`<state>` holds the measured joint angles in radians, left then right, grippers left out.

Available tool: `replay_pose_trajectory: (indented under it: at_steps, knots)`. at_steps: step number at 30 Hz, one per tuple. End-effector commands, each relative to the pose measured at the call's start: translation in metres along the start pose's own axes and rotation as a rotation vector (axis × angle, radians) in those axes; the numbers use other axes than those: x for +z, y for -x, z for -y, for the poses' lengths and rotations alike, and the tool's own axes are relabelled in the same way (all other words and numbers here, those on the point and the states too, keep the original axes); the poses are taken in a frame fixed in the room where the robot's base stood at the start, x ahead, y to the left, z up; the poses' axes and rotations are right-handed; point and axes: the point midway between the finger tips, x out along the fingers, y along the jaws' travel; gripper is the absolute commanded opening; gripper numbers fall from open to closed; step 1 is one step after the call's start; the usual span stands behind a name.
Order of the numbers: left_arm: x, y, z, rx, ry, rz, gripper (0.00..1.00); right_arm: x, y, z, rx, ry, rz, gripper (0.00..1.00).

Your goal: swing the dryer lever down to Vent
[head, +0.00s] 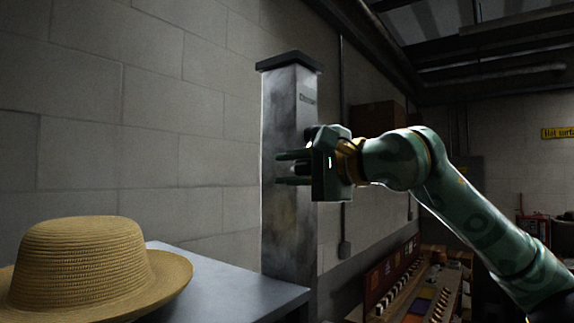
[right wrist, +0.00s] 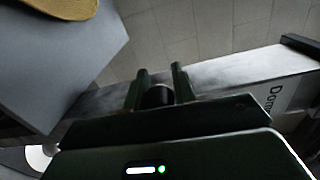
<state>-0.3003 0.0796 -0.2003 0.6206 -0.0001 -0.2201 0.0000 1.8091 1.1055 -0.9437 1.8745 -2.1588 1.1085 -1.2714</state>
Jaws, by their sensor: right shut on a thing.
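A tall grey metal column (head: 290,110) with a dark cap stands against the wall in the head view. Its label starts with "D" and is too small to read in full. My right gripper (head: 280,168) is in front of the column at mid-height, fingers pointing left. In the right wrist view my right gripper (right wrist: 159,72) is shut on a dark, rounded piece (right wrist: 158,96), which looks like the lever's handle. The rest of the lever is hidden by the gripper, and no "Vent" mark can be read. My left gripper is out of view.
A straw hat (head: 85,262) sits on a grey table (head: 232,284) at lower left, close to the column. A low rack (head: 425,292) with small items stands at lower right. A yellow sign (head: 558,133) hangs on the far wall.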

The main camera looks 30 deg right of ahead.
Motion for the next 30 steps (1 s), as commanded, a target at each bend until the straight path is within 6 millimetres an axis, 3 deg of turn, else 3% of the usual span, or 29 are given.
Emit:
replay_pose_trajectory:
  at_steps: [13, 14, 15, 16, 30]
  knots:
    - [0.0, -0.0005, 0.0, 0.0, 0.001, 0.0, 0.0, -0.0031, -0.0019, -0.0065, 0.016, -0.002, -0.005, 0.0]
    - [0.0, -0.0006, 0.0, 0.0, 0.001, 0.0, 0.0, -0.0031, -0.002, -0.0066, 0.016, -0.002, -0.005, 0.32]
    - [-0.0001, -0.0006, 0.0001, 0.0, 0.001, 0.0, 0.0, -0.0031, -0.0019, -0.0063, 0.016, -0.001, -0.005, 0.43]
    - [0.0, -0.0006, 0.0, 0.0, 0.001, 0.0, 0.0, -0.0031, -0.0018, -0.0059, 0.015, -0.001, -0.005, 0.47]
    - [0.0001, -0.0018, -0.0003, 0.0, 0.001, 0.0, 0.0, -0.0022, 0.0025, -0.0028, 0.004, 0.005, -0.004, 0.47]
